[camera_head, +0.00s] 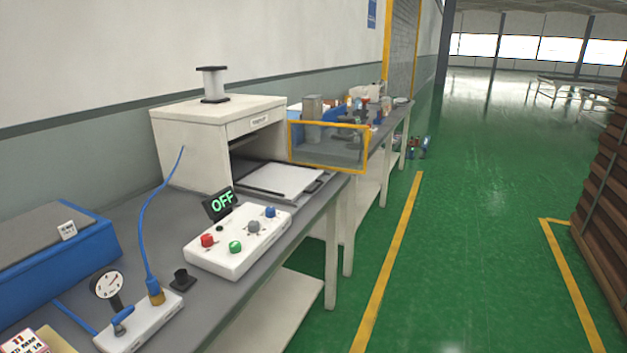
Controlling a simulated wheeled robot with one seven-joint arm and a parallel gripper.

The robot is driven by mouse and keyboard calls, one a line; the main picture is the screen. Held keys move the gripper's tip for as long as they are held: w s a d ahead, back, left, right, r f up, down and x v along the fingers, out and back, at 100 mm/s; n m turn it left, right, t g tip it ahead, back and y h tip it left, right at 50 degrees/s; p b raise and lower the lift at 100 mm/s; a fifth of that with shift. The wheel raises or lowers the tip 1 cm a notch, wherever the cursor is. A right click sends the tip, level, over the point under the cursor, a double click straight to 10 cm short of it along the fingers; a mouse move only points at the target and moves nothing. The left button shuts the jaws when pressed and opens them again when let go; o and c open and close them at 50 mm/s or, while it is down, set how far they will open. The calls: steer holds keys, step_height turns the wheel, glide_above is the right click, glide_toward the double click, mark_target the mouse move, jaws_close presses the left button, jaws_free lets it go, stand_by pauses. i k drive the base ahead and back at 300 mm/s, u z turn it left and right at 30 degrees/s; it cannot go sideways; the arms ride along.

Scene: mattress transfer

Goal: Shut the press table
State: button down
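The press (205,140) is a white box-shaped machine on the grey workbench, with a dark opening at its front right. Its table (277,182) is a light flat plate with a dark handle at its outer edge, and it sticks out of the opening. A clear guard with a yellow frame (328,146) stands at the press's right, beside the table. A white control box (238,243) with red, green, grey and blue buttons sits in front of the press, with a display (219,204) reading "OFF" in green. My gripper is not in view.
A pressure gauge (107,284) and a valve block (140,322) with a blue hose stand at the bench's near end, next to a blue box (55,250). Brown stacked items (604,190) stand at the right. The green floor between is clear.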

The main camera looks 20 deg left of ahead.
mark_target(283, 180)
steer(key=u, duration=0.35)
steer(key=i, duration=0.9)
steer(key=u, duration=0.5)
